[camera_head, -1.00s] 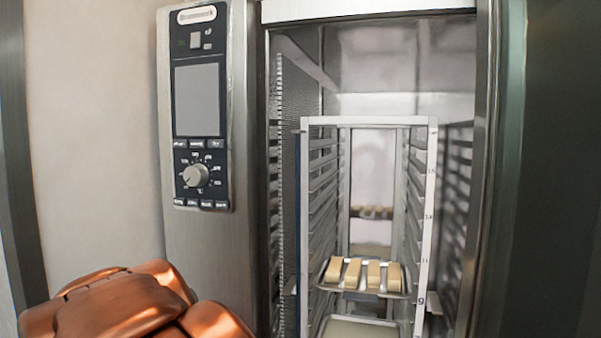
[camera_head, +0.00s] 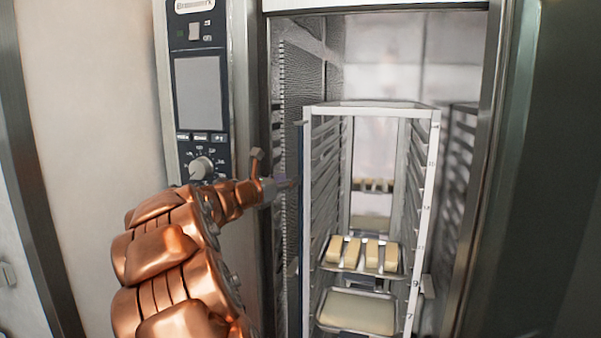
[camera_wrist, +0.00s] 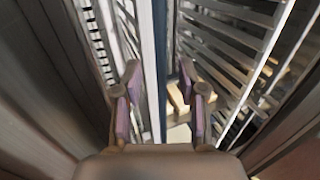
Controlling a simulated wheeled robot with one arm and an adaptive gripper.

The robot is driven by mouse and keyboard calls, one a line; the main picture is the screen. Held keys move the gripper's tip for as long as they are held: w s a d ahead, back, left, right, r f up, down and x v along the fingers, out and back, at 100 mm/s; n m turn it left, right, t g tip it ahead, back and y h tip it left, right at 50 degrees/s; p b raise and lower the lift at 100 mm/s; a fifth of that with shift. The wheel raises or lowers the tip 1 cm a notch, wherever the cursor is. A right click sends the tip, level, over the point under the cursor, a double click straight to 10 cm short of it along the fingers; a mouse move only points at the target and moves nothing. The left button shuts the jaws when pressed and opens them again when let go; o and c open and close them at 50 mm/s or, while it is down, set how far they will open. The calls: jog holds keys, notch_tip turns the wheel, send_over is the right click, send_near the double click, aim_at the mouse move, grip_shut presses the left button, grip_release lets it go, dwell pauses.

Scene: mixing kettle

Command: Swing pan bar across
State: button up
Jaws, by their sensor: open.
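A tall metal pan rack (camera_head: 428,190) stands inside the open steel cabinet. A narrow dark upright bar (camera_head: 304,240), which looks like the pan bar, runs down the rack's front left edge. In the wrist view the bar (camera_wrist: 159,40) runs upright, appearing between my two fingers. My gripper (camera_head: 287,184) is just left of the bar at upper-middle rack height. Its purple-padded fingers (camera_wrist: 161,105) are apart and hold nothing. I cannot tell whether the bar lies between the fingertips or just beyond them.
A tray (camera_head: 338,264) with several pale blocks (camera_head: 371,253) sits in the rack, above a lower tray (camera_head: 357,311). The control panel (camera_head: 198,95) is on the cabinet's left front. The cabinet's right frame (camera_head: 487,150) stands close beside the rack.

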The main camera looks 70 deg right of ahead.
aim_at(301, 175)
jog(key=p+x, duration=0.1)
jog(key=x, duration=0.5)
jog(key=shift+s+d, duration=0.15)
jog(key=shift+d, duration=0.2)
jog(key=shift+c, duration=0.3)
grip_shut()
